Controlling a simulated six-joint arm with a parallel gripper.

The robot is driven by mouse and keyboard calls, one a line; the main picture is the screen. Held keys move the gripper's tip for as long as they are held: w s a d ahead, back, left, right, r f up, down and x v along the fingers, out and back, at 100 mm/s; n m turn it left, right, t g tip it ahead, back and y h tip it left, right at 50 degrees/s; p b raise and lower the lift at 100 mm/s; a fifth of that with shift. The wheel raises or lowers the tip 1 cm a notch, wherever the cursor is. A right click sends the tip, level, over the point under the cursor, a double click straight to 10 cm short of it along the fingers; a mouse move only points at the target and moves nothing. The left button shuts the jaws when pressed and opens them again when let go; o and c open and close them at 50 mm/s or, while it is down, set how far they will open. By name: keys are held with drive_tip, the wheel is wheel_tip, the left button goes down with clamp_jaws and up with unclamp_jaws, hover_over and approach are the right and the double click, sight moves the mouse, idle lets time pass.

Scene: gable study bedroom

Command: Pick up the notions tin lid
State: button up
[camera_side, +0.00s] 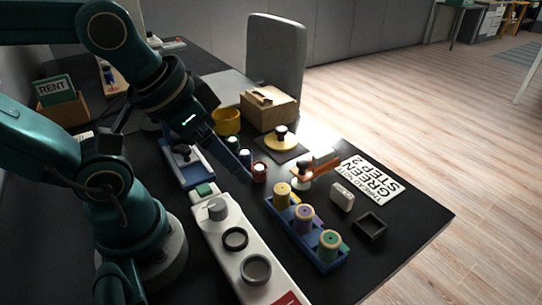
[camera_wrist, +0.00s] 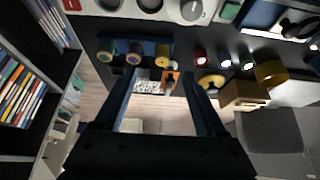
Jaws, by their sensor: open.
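I take the notions tin lid to be the flat yellow disc with a pale knob (camera_side: 282,141), lying on a dark mat beside the cardboard box. It also shows in the wrist view (camera_wrist: 210,82), right of my fingers. The open yellow tin (camera_side: 226,121) stands to its left in the side view, and shows in the wrist view (camera_wrist: 270,73). My gripper (camera_side: 228,150) is above the table, left of the lid in the side view and apart from it. In the wrist view its two dark fingers (camera_wrist: 163,85) are spread with nothing held between them.
A cardboard box (camera_side: 268,108) stands close behind the lid. Small red, blue and green pots (camera_side: 259,172) are near my gripper. A blue rack (camera_side: 320,255) holds several spools. A white station (camera_side: 228,240), an orange-handled tool (camera_side: 318,165) and a printed card (camera_side: 368,180) are nearby.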

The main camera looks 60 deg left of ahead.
drive_tip(key=shift+o, duration=0.4)
drive_tip(key=w+a+r+n+t+y, duration=0.1)
drive_tip(key=w+a+r+n, duration=0.3)
drive_tip(key=w, duration=0.5)
drive_tip(key=n+g+y, duration=0.2)
drive_tip(key=n+g, duration=0.1)
drive_tip(key=n, duration=0.1)
hover_over(281, 129)
drive_tip(key=s+d, duration=0.2)
drive_tip(key=f, duration=1.1)
drive_tip(key=shift+w+a+f, duration=0.15)
drive_tip(key=shift+a, duration=0.05)
drive_tip(key=shift+a+f, duration=0.15)
drive_tip(key=shift+f, duration=0.2)
drive_tip(key=shift+x, duration=2.25)
